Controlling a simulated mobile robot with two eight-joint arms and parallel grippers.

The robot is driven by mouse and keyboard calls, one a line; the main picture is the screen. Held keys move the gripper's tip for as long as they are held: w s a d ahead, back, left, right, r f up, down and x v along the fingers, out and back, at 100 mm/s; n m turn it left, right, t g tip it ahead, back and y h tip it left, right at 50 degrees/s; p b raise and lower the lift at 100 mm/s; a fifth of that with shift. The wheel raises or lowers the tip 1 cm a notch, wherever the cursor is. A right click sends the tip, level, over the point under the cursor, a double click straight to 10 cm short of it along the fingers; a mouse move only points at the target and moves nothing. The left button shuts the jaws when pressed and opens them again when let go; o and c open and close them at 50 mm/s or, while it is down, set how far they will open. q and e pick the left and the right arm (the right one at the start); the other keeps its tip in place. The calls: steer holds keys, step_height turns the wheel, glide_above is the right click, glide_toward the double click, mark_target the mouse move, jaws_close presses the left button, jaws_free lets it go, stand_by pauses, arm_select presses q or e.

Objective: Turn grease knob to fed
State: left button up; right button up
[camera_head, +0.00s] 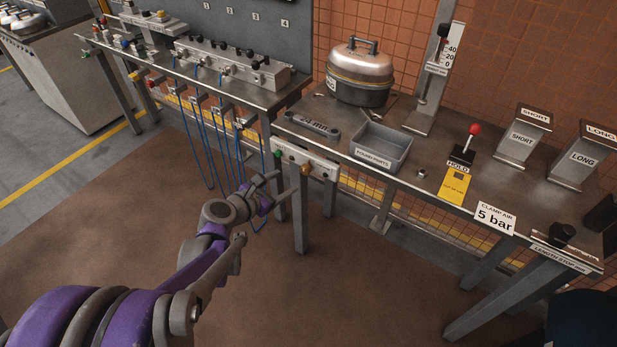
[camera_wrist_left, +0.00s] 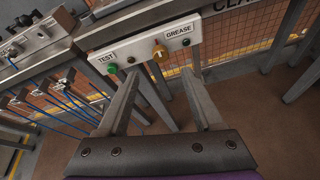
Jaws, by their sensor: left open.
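The grease knob is a small brass-coloured knob (camera_wrist_left: 160,54) on a pale panel (camera_wrist_left: 146,46) marked TEST and GREASE. In the head view, the knob (camera_head: 306,169) sits on the panel under the bench's front edge. Its pointer setting is too small to read, and no "fed" mark can be made out. My left gripper (camera_head: 266,188) is open and empty, pointing at the panel. In the left wrist view, its fingers (camera_wrist_left: 162,78) are spread either side of the knob's line, with the knob beyond them, apart from the tips. My right gripper is not in view.
A green button (camera_wrist_left: 112,69) sits at the panel's TEST end. Blue hoses (camera_head: 213,140) hang left of the panel. Above it, the bench holds a grey tray (camera_head: 381,146) and a metal pot (camera_head: 360,72). Table legs stand below; open brown floor lies in front.

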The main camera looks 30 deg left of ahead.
mark_target(304, 170)
arm_select(q)
steer(key=b+x, duration=0.1)
steer(key=x, duration=0.9)
steer(key=shift+b, duration=0.35)
jaws_close()
